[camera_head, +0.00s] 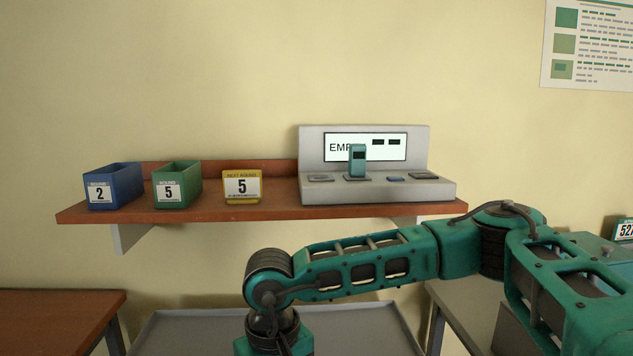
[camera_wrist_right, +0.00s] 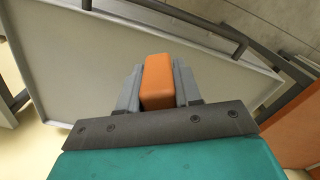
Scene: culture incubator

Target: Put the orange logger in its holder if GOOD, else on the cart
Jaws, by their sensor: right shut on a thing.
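In the right wrist view my right gripper (camera_wrist_right: 157,88) is shut on the orange logger (camera_wrist_right: 158,80), which sits between its two grey fingers. Beneath it is the pale grey tray top of the cart (camera_wrist_right: 70,60); I cannot tell the gap. In the head view the cart (camera_head: 180,335) shows at the bottom centre, partly behind my right arm, whose gripper is below the frame. A grey holder station (camera_head: 395,187) stands on the shelf with several slots. A teal logger (camera_head: 357,160) stands upright in one and covers part of the screen (camera_head: 390,153), which begins "EMP". My left gripper is not in view.
The wooden shelf (camera_head: 290,208) also carries a blue bin marked 2 (camera_head: 113,185), a green bin marked 5 (camera_head: 177,184) and a yellow sign marked 5 (camera_head: 242,186). A brown table (camera_head: 60,315) is at lower left. My right arm spans the space before the shelf.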

